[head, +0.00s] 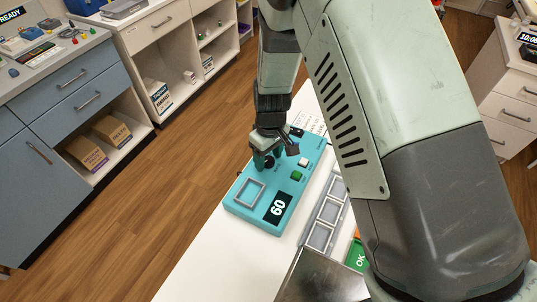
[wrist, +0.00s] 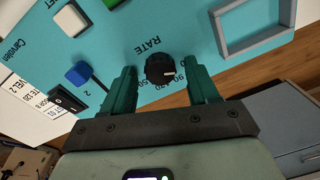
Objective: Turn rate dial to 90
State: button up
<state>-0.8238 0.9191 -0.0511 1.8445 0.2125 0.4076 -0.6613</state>
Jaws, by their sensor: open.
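The rate dial (wrist: 158,68) is a small black knob with a white pointer mark on the teal panel (wrist: 115,35), beside the word RATE. In the wrist view the pointer faces right; printed numbers around the knob are partly hidden. My gripper (wrist: 163,76) is open, with one green finger on each side of the dial and visible gaps between. In the head view my gripper (head: 268,152) is low over the teal device (head: 240,208), and the dial is partly hidden beneath it. The device's black display (head: 278,208) reads 60.
A green button (head: 297,175), a white button (head: 304,162) and a raised grey square frame (head: 249,192) are on the device. A blue-topped lever (wrist: 80,73) and black switch (wrist: 66,100) lie left of the dial. A grey compartment tray (head: 325,213) stands beside the device.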

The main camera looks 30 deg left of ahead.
jog(key=c, duration=1)
jog(key=shift+c, duration=0.2)
jog(key=shift+m, duration=0.4)
jog(key=m, duration=0.3)
jog(key=shift+m, duration=0.4)
jog(key=shift+d+m, duration=0.1)
jog(key=shift+m, duration=1.9)
jog(key=o, duration=1)
